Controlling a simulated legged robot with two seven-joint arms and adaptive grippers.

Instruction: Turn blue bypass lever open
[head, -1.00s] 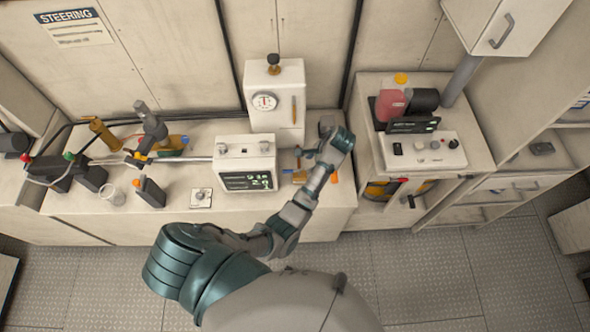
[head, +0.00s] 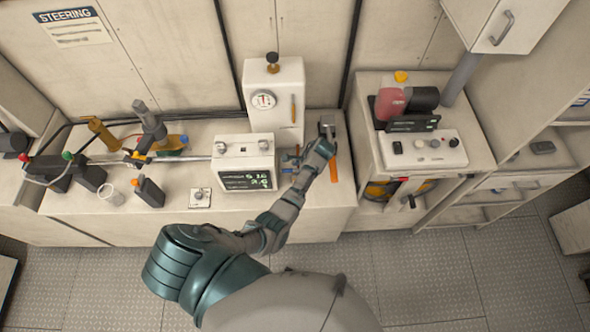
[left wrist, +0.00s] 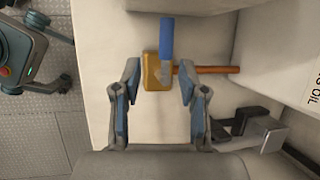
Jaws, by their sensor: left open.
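The blue bypass lever (left wrist: 166,38) stands out from a brass valve block (left wrist: 153,72) in the left wrist view. It points toward the top of the picture, crosswise to the copper pipe (left wrist: 208,70) that runs right from the block. My left gripper (left wrist: 158,80) is open, with one finger on each side of the block and gaps showing on both sides. The lever lies beyond the fingertips in that view. In the head view the left gripper (head: 298,160) is beside the display box and largely covers the valve. My right gripper is not in view.
The display box (head: 246,164) stands close left of the gripper, and a white gauge tank (head: 273,95) stands behind. A grey and black fitting (left wrist: 262,132) sits near the right finger. An orange strip (head: 334,170) lies right of the wrist. A control panel (head: 425,150) is farther right.

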